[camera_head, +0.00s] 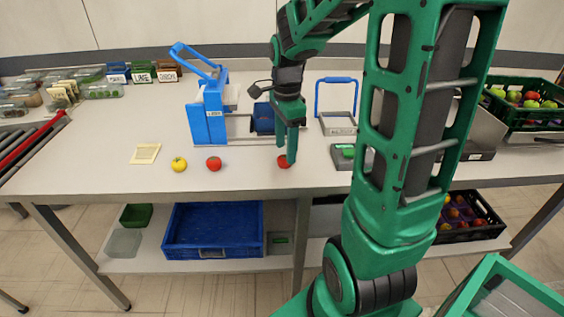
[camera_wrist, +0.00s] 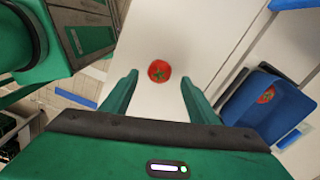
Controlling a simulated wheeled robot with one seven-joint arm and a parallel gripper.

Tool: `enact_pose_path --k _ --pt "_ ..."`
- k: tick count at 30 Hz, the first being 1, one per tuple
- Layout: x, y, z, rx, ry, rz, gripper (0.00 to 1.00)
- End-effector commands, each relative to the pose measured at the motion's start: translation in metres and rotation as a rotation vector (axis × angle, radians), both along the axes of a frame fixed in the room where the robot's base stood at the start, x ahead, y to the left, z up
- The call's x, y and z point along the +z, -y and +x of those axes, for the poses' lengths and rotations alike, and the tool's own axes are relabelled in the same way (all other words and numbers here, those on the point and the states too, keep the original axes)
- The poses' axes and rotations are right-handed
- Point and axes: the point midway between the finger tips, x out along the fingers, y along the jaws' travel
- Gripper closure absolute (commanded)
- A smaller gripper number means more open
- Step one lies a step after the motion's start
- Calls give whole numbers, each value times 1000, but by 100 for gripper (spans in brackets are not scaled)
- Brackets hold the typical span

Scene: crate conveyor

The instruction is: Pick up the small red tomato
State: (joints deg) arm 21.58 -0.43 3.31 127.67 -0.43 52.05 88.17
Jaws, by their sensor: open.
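A small red tomato (camera_head: 283,162) with a green stem top sits on the light table near its front edge. In the head view, a finger of my gripper (camera_head: 287,147) partly hides it. In the wrist view, this tomato (camera_wrist: 159,71) lies between the lines of the two fingers, just beyond the tips. My gripper (camera_wrist: 158,82) is open and empty, its fingers pointing down at the tomato. I see no contact. Another red tomato (camera_head: 214,164) stands farther left on the table, beside a yellow one (camera_head: 179,164).
A blue-framed device (camera_head: 207,112) stands behind the tomatoes. A blue bin (camera_wrist: 240,112) holding a red tomato (camera_wrist: 266,96) is right of my gripper in the wrist view. A paper note (camera_head: 145,153) lies left.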

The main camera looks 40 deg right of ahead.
Motion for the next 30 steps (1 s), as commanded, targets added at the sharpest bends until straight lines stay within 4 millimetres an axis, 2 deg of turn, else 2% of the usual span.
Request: enact_pose_path --k 3,7,17,22,23,30 --pt "-19 -3 0 -1 -4 1 46" --pt "-33 -3 0 -1 -3 1 46" --pt "-39 -3 1 0 0 0 46" --pt "-39 -3 1 0 0 0 86" --pt "-39 -3 1 0 0 0 89" --pt "-39 -3 1 0 0 0 89"
